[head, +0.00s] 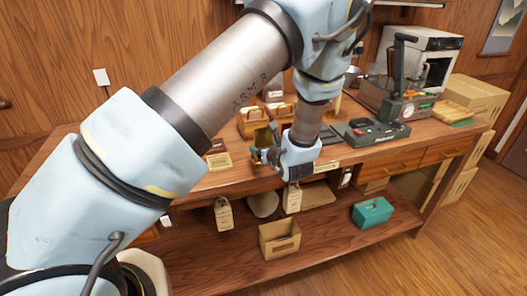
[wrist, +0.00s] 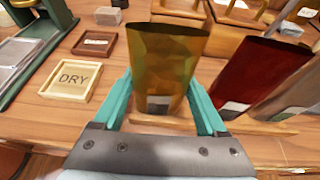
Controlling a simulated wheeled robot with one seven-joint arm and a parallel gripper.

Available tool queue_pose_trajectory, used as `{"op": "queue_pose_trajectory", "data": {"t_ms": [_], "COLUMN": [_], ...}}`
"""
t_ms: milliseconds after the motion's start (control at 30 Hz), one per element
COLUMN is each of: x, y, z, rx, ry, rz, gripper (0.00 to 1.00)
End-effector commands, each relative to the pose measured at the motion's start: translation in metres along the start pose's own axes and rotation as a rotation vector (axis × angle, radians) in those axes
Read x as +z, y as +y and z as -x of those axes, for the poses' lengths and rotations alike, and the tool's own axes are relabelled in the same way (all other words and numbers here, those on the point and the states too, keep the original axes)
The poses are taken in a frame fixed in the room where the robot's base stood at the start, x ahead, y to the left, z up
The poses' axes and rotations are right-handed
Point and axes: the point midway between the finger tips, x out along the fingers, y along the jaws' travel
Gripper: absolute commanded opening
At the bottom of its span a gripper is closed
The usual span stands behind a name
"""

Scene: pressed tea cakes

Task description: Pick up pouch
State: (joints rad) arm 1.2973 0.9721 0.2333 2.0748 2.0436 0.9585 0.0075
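A gold-olive pouch (wrist: 165,60) with a small pale label low on its front stands upright in the middle of the wrist view. The two teal fingers of my gripper (wrist: 163,80) lie along its left and right sides, their tips close to its edges. I cannot tell whether they press on it. In the head view my gripper (head: 268,157) points at the olive pouch (head: 262,138) on the workbench, partly hidden by the wrist. A dark red pouch (wrist: 262,75) and a greyish pouch (wrist: 297,92) stand to the right in the wrist view.
A wooden tray marked DRY (wrist: 70,79) and a smaller dark tray (wrist: 95,43) lie left of the pouch. A dark green device (head: 372,131) stands to the right on the workbench (head: 440,135). A teal box (head: 372,213) and cardboard bin (head: 279,240) sit on the lower shelf.

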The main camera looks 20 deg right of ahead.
Motion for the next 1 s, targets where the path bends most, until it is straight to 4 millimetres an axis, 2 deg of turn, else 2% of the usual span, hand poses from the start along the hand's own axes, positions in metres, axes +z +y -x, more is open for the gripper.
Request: {"op": "queue_pose_trajectory", "data": {"t_ms": [67,400,767,1000], "x": [0.0,0.0,0.003,0.022], "y": [0.0,0.0,0.0,0.0], "z": [0.0,0.0,0.001,0.009], "rx": [0.0,0.0,0.0,-0.001], "ry": [0.0,0.0,-0.001,-0.001], "rz": [0.0,0.0,0.002,0.004], "gripper": [0.61,0.22,0.21,0.21]}}
